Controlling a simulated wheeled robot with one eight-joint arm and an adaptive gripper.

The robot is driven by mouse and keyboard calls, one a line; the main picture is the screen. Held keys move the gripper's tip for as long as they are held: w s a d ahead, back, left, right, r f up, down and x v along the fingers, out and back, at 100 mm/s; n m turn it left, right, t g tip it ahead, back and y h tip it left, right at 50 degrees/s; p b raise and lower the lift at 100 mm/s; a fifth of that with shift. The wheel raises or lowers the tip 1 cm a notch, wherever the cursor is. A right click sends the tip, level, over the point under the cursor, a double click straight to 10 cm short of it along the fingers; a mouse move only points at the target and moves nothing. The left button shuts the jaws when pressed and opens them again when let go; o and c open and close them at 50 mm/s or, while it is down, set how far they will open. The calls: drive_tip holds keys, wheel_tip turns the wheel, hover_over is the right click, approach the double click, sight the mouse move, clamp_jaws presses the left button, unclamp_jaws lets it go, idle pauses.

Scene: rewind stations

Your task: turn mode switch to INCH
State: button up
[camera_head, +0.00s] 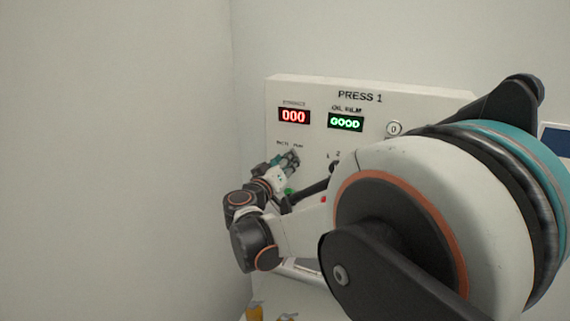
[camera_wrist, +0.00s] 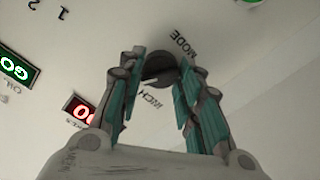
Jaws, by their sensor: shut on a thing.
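The mode switch (camera_wrist: 160,68) is a dark round knob on the pale panel, with the words MODE and INCH printed beside it in the wrist view. My gripper (camera_wrist: 162,80) has its teal-padded fingers on either side of the knob and is shut on it. In the head view my gripper (camera_head: 288,160) reaches the left part of the PRESS 1 panel (camera_head: 315,92), below the red display. There the knob is hidden behind my fingers. The switch's exact pointing direction cannot be told.
A red display (camera_head: 294,116) reads 000 and a green display (camera_head: 345,122) reads GOOD. A round key-like control (camera_head: 394,129) sits right of them. My arm hides much of the panel's lower right. A plain wall stands close on the left.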

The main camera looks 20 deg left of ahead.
drive_tip(key=n+b, duration=0.5)
drive_tip(key=n, duration=0.6)
drive_tip(key=shift+f+n, duration=0.15)
drive_tip(key=shift+n, duration=0.15)
idle(0.4)
drive_tip(key=o, duration=1.1)
drive_tip(key=shift+a, duration=0.1)
drive_tip(key=s, duration=0.8)
drive_tip(key=s+a, duration=0.1)
drive_tip(key=s, duration=0.3)
